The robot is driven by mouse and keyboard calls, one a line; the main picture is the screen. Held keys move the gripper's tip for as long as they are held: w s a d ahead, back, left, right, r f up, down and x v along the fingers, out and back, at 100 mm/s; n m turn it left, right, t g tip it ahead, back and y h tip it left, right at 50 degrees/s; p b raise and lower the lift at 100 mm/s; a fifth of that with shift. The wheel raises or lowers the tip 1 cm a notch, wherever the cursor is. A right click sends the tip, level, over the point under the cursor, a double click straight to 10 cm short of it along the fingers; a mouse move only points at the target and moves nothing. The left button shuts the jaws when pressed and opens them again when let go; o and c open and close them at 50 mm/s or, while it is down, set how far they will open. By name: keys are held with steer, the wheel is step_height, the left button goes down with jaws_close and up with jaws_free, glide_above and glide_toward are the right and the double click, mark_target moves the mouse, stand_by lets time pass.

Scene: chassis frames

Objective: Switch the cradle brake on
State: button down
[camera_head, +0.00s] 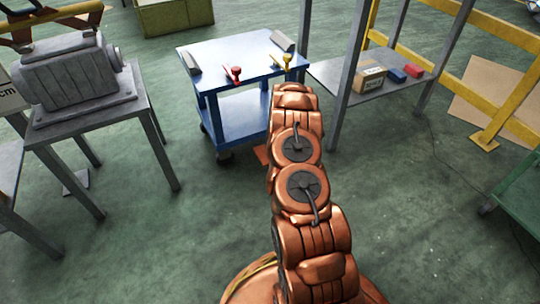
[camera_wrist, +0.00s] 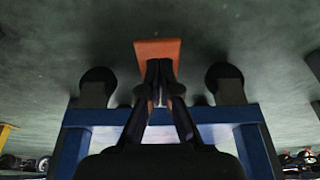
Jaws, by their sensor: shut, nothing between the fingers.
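A flat orange pedal-like plate (camera_wrist: 158,48), which may be the cradle brake, is low by the blue trolley (camera_head: 197,72). Its edge also shows left of my arm in the head view (camera_head: 262,155). My gripper (camera_wrist: 160,68) is shut and empty, its fingertips overlapping the near part of the plate in the wrist view. I cannot tell whether they touch it. In the head view my arm hides the gripper. The trolley's blue frame (camera_wrist: 75,140) and two dark casters (camera_wrist: 97,86) (camera_wrist: 225,82) flank the fingers.
On the trolley top are a red-handled clamp (camera_head: 233,74), a yellow-handled clamp (camera_head: 287,61) and grey blocks. A grey stand with a motor-like casting (camera_head: 70,75) is left. A grey shelf (camera_head: 345,92) with boxes is right. Floor at front left is clear.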

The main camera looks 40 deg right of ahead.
steer(key=s+r+p, duration=0.2)
steer(key=s+r, duration=0.3)
steer(key=shift+a, duration=0.45)
stand_by(0.3)
